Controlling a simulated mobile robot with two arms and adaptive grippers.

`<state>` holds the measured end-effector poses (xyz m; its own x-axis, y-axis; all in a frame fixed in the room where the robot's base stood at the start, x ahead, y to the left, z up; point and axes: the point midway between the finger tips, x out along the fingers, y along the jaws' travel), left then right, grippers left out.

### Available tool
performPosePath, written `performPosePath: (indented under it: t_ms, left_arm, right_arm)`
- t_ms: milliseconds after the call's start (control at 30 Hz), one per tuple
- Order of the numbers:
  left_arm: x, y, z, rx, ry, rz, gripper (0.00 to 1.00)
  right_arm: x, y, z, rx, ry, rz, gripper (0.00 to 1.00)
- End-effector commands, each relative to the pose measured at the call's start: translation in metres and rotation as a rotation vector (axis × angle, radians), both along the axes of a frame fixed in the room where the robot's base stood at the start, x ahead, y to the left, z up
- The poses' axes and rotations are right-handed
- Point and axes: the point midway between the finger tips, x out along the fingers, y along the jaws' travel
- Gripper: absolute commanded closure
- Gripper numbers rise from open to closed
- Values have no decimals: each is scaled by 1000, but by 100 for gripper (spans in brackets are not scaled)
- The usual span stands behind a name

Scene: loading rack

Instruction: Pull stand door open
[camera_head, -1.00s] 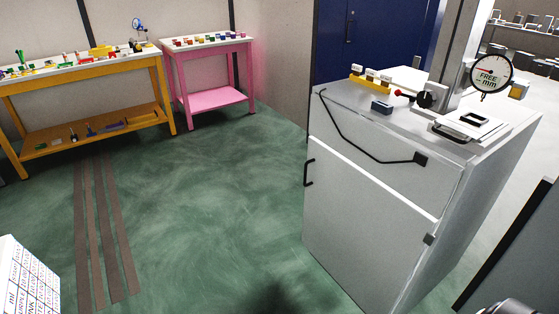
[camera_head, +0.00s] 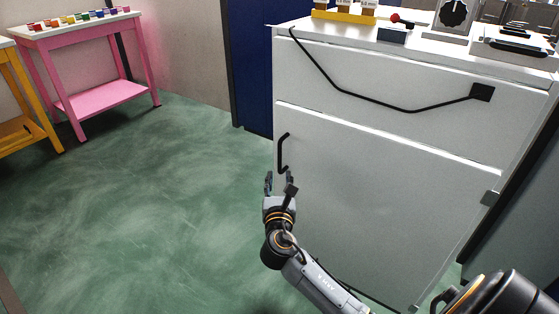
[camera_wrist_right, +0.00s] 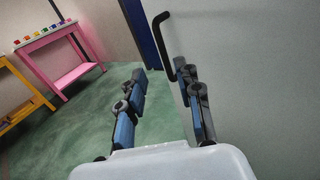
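The stand is a white cabinet whose lower door (camera_head: 375,195) is shut in the head view. Its black bar handle (camera_head: 284,153) is at the door's upper left edge, and hinges show at the right edge. My right gripper (camera_head: 279,181) is just below the handle, fingers pointing up toward it. In the right wrist view my right gripper (camera_wrist_right: 160,82) has its fingers spread apart with nothing between them. The handle (camera_wrist_right: 162,34) appears there beyond the fingertips, nearer the right finger; I cannot tell whether they touch. My left gripper is not in view.
A black cable runs across the panel above the door. A yellow holder (camera_head: 343,16) and instruments stand on the cabinet top. A pink table (camera_head: 105,98) and a yellow table (camera_head: 22,130) stand at the left. Green floor left of the cabinet is clear.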

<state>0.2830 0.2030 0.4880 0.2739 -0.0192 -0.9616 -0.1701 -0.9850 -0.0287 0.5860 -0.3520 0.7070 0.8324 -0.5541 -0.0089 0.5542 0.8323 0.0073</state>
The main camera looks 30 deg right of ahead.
Motion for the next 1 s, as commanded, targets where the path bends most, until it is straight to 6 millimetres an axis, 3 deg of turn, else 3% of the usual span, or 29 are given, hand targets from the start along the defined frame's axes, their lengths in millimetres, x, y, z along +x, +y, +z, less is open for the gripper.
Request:
performPosePath:
  t_ms: [167, 467, 700, 1000]
  left_arm:
    - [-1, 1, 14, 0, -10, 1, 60]
    - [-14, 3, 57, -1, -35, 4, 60]
    - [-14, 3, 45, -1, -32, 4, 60]
    - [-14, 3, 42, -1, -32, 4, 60]
  right_arm:
    - [16, -11, 5, -19, -4, -5, 66]
    - [69, -47, 3, -16, -4, -5, 66]
    - [102, -68, 3, -14, -3, -3, 66]
    - [114, -76, 4, -12, -2, -2, 66]
